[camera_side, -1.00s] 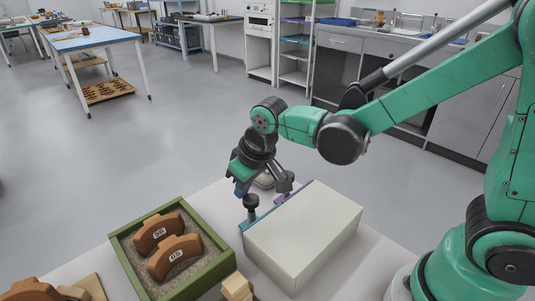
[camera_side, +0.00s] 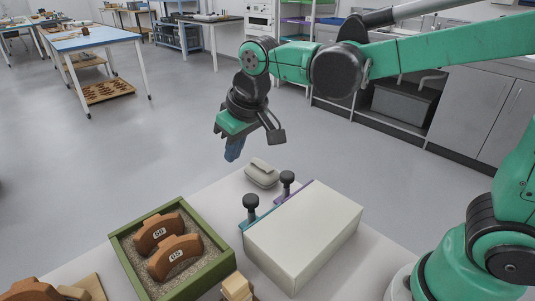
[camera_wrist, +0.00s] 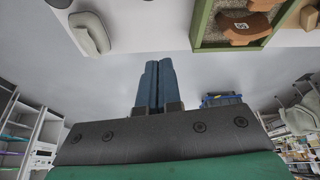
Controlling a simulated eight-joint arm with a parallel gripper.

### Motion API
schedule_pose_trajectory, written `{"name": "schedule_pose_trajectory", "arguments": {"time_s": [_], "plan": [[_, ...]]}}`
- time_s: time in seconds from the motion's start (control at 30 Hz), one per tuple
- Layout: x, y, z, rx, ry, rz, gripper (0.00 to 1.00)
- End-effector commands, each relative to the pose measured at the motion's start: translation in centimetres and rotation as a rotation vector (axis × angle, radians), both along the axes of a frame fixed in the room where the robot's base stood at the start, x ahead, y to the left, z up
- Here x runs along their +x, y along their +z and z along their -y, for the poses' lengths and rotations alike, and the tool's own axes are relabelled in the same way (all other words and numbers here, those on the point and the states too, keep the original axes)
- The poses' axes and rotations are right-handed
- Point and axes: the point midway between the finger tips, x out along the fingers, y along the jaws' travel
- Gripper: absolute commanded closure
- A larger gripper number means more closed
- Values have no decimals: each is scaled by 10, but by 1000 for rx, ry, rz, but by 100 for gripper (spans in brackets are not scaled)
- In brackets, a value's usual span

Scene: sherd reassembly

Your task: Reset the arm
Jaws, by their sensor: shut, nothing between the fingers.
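My gripper (camera_side: 234,149) hangs in the air above and beyond the table's far edge in the side view. Its two blue fingers are together with nothing between them; they also show closed in the wrist view (camera_wrist: 157,85). The sand tray (camera_side: 119,249) with its green rim stands on the table, below and left of my gripper. Two brown sherds, one marked 56 (camera_side: 160,235) and one marked 65 (camera_side: 176,259), stand upright in its sand.
A white box (camera_side: 305,240) stands right of the tray, with two black knobs (camera_side: 251,204) on coloured strips along its left side. A grey-beige lidded object (camera_side: 262,173) sits behind it. Wooden blocks (camera_side: 236,288) and another brown piece (camera_side: 25,290) lie at the front. The air around my gripper is clear.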

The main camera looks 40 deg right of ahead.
Motion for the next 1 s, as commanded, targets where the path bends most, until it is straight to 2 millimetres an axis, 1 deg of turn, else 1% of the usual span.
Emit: {"name": "schedule_pose_trajectory", "arguments": {"time_s": [0.03, 0.1, 0.2, 0.3, 0.4, 0.57, 0.7, 0.83, 1.0], "plan": [[-3, 7, 0, 0, 0, 0, 100], [-5, 14, 1, 0, 0, 0, 100], [-8, 22, 1, 0, 0, 0, 100], [-12, 25, 5, 2, -5, 7, 100], [-23, 25, 17, 8, -25, 36, 100], [-53, 16, 45, 21, -77, 123, 100], [-76, 3, 65, 23, -120, 198, 100], [-89, -8, 75, 22, -146, 245, 100], [-94, -13, 79, 21, -155, 265, 100]]}}
